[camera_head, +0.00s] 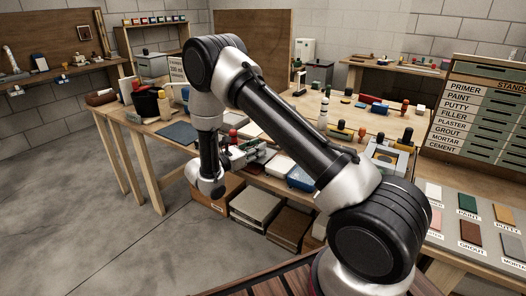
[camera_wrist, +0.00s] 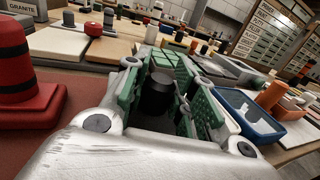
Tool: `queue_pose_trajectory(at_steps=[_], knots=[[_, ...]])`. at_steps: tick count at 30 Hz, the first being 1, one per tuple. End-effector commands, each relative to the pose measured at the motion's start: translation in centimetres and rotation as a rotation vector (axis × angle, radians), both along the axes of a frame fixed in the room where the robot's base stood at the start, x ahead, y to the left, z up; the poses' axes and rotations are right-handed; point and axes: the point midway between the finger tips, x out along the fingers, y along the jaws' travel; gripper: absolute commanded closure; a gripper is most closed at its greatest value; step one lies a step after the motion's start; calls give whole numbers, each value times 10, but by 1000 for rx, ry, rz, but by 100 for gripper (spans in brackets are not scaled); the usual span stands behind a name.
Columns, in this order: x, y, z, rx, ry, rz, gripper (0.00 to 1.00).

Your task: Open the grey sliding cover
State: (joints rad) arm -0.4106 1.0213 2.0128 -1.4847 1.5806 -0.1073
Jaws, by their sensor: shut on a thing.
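My gripper (camera_head: 232,158) is low over the front edge of the long workbench, partly hidden by my arm in the head view. In the wrist view its green, perforated fingers (camera_wrist: 170,85) stand either side of a black cylinder (camera_wrist: 158,95), shut on it. What lies under the cylinder is hidden by the fingers and the pale gripper body. I cannot make out the grey sliding cover for certain, nor whether the cylinder belongs to it.
A red cone-like piece with black bands (camera_wrist: 15,75) stands close on the left in the wrist view. A blue tray (camera_wrist: 250,115) is close on the right. The workbench (camera_head: 150,135) is crowded, with boxes (camera_head: 256,203) below it. Floor at left is clear.

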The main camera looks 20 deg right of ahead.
Motion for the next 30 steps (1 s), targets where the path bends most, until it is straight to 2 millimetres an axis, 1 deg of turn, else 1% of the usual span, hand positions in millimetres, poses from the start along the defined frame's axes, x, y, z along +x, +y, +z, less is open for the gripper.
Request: queue_pose_trajectory(at_steps=[5, 6, 9, 17, 20, 23, 26, 30], knots=[[0, 0, 0, 1, 0, 0, 100], [0, 0, 0, 1, 0, 0, 69], [0, 0, 0, 1, 0, 0, 51], [0, 0, 0, 1, 0, 0, 51], [-1, 3, 0, 0, 0, 2, 51], [-5, 14, 0, 1, -1, 3, 51], [-11, 34, 0, 1, -1, 5, 51], [-21, 65, -1, 1, -1, 6, 51]])
